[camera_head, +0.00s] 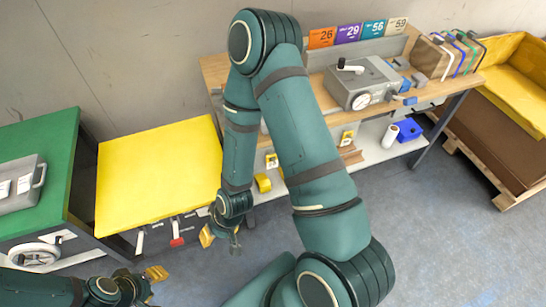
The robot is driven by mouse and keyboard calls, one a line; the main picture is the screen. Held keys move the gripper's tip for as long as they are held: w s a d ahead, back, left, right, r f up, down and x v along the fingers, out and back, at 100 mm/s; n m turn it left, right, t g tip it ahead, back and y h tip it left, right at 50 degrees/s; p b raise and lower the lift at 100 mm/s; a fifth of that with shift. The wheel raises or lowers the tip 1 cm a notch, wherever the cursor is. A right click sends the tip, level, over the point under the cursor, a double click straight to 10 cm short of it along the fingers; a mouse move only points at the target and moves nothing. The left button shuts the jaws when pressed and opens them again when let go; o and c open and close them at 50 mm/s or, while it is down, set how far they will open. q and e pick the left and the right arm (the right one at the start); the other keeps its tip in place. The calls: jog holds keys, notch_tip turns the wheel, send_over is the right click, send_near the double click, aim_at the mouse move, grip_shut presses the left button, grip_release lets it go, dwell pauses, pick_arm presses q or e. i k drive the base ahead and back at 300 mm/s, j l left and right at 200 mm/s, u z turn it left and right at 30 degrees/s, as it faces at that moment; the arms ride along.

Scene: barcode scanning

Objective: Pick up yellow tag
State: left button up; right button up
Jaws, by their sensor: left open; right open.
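I cannot tell for sure which thing is the yellow tag. A small yellow-and-white label (271,160) shows on the front of the wooden workbench, and a similar label (346,137) shows further right. A yellow rounded object (263,183) sits on the bench's lower shelf. My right gripper (220,241) points down, open and empty, in front of the yellow table's right corner, left of the yellow object. My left gripper (152,284) is open and empty at the lower left, in front of the yellow table. My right arm hides part of the bench.
The yellow table (150,170) has a bare top. A green table (40,135) at left holds a grey case (22,183). The wooden workbench (215,70) carries a grey gauge device (362,82) and coloured number cards (348,33). A yellow bin (520,75) stands right.

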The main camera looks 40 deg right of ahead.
aim_at(270, 165)
jog(key=l+u, duration=0.25)
jog(key=l, duration=0.25)
jog(key=k+l+u, duration=0.25)
jog(key=l, duration=0.2)
jog(key=l+u, duration=0.25)
jog(key=l, duration=0.2)
jog(key=k+l+u, duration=0.25)
jog(key=l, duration=0.2)
jog(key=k+l+u, duration=0.5)
jog(key=l, duration=0.2)
jog(key=k+l+u, duration=0.15)
jog(key=l+u, duration=0.15)
jog(key=k+l+u, duration=0.2)
jog(key=l+u, duration=0.15)
jog(key=l, duration=0.1)
